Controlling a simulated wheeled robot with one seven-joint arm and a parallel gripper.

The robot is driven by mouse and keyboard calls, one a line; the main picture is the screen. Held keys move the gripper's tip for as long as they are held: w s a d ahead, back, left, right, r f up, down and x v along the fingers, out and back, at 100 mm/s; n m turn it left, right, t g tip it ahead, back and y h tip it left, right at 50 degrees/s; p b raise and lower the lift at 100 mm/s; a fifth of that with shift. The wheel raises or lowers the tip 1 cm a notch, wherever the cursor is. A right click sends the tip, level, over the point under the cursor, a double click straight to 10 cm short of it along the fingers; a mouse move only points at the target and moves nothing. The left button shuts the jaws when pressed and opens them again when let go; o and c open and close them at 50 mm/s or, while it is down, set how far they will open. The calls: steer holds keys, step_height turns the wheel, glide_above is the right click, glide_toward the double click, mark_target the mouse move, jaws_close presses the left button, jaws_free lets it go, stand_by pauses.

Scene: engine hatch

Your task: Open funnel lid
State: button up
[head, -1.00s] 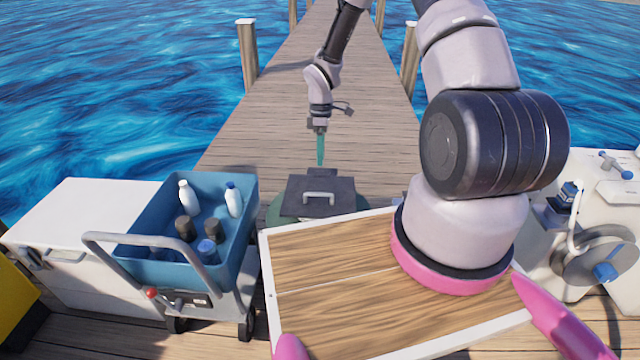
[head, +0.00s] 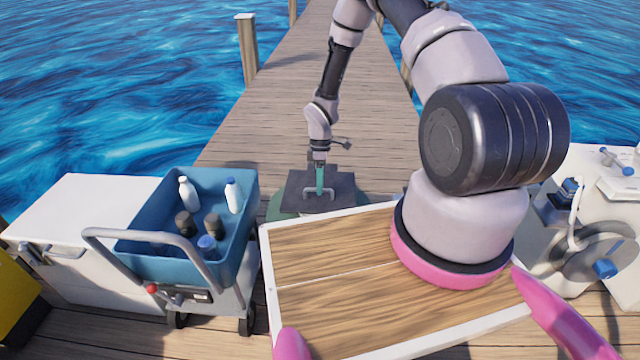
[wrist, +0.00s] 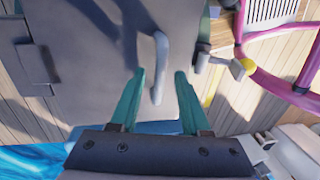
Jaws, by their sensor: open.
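The dark grey lid (head: 338,184) lies flat and closed on a green rounded body (head: 282,205) on the dock, beyond my wooden tray top. A light grey bar handle stands on the lid. My gripper (head: 319,190) is above the lid at the handle, pointing down. In the wrist view the lid (wrist: 95,60) fills the left and middle, and the handle (wrist: 160,68) rises from it. The teal fingers of my gripper (wrist: 160,75) are apart, with the handle's near end between them. I cannot tell whether they touch it.
A cart with a blue bin (head: 150,215) holding several bottles stands at left beside a white cooler (head: 85,205). A white unit with a reel (head: 595,245) stands at right. Water lies on both sides of the dock. A latch (wrist: 240,68) sits beside the lid.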

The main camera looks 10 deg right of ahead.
jaws_close()
stand_by(1.4)
